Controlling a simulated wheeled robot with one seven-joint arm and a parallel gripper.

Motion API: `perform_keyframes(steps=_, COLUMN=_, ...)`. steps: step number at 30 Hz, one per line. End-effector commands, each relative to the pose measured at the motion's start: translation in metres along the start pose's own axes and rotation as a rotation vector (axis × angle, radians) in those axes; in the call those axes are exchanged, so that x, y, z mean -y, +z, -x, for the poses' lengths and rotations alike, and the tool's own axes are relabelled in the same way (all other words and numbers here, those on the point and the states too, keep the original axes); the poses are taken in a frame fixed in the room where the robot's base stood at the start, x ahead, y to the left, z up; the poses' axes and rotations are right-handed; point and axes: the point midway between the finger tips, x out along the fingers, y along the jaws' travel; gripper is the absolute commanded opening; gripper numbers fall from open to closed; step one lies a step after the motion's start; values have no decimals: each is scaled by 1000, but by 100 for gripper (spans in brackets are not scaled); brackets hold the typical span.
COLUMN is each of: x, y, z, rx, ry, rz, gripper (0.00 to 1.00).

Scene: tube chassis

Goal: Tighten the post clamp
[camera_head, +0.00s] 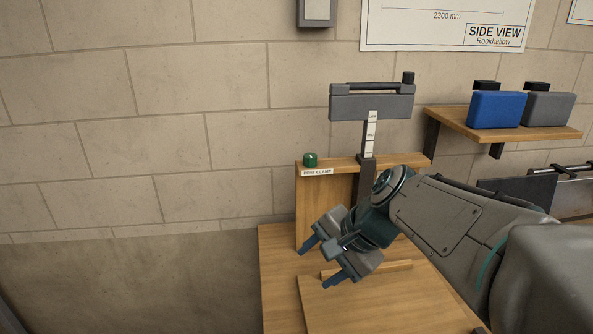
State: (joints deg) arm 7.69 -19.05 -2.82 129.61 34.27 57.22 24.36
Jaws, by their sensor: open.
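The post clamp knob (310,159) is a small dark green knob on top of an upright wooden panel (312,215). A white label reading POST CLAMP (317,172) is just below it. A post (370,140) with a white marked scale rises right of the knob and carries a grey block (371,103) with a dark bar on top. My gripper (322,262) is open and empty, below the knob and in front of the panel, with its blue-tipped fingers pointing down-left over the bench. It is apart from the knob. My wrist hides the lower post.
A wooden bench (277,280) with a raised board (400,306) and a thin strip lies under my gripper. A wall shelf (455,122) at right holds a blue case (497,109) and a grey case (549,108). Space left of the panel is clear.

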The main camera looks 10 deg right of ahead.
Motion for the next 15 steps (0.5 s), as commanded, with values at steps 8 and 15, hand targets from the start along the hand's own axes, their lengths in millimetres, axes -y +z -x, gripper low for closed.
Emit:
perform_keyframes(steps=8, x=67, y=-94, z=-22, rx=237, ry=-436, rz=-778, gripper=55)
perform_keyframes(steps=15, x=99, y=-181, z=4, rx=510, ry=-748, rz=-1215, gripper=55)
